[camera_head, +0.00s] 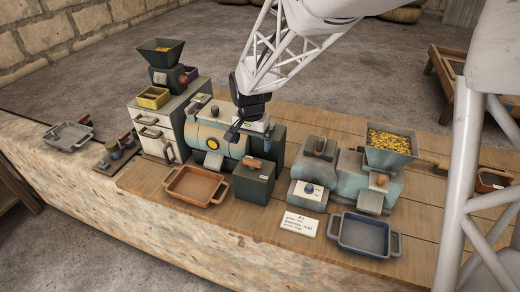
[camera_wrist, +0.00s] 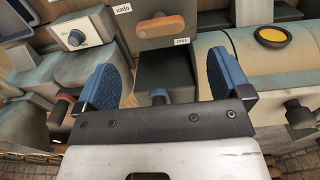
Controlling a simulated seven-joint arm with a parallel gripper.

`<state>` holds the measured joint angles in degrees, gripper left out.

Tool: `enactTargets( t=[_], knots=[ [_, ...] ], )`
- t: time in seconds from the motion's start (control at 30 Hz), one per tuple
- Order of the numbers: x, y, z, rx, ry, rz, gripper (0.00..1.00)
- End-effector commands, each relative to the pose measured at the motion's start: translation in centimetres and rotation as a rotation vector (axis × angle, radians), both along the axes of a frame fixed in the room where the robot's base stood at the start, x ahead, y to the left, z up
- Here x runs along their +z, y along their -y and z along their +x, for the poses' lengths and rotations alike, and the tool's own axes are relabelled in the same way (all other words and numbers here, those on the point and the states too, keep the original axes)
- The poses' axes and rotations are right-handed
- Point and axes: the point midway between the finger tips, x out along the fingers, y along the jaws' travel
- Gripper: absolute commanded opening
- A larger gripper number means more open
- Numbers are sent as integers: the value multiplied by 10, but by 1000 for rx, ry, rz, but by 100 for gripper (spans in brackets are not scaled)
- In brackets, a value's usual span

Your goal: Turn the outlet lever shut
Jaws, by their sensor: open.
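The outlet lever looks to be the short orange handle (camera_head: 254,163) on top of the dark green box in front of the drum. In the wrist view the orange handle (camera_wrist: 160,25) lies near the top edge, slightly tilted, between an upside-down "open" label (camera_wrist: 122,8) and a second label (camera_wrist: 182,41) that seems to read "shut". My gripper (camera_head: 250,132) is above and behind the dark box (camera_head: 255,184), over the drum's right end. In the wrist view my gripper's blue-padded fingers (camera_wrist: 167,80) are wide apart, empty, and away from the handle.
The blue-green drum (camera_head: 215,140) with a yellow disc stands left of the box. A grey unit with a dial (camera_head: 307,195) and a hopper of yellow grains (camera_head: 388,145) stand right. An orange tray (camera_head: 195,186) and a blue-grey tray (camera_head: 364,235) lie in front.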

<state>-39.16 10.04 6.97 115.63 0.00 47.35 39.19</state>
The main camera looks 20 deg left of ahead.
Motion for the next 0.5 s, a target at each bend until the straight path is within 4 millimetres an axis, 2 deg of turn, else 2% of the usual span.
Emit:
enactTargets(
  t=[0.27, 0.5],
  knots=[
    [-10, 0, 0, 0, -1, -1, 96],
    [-34, 0, 0, 0, -1, -1, 96]
  ],
)
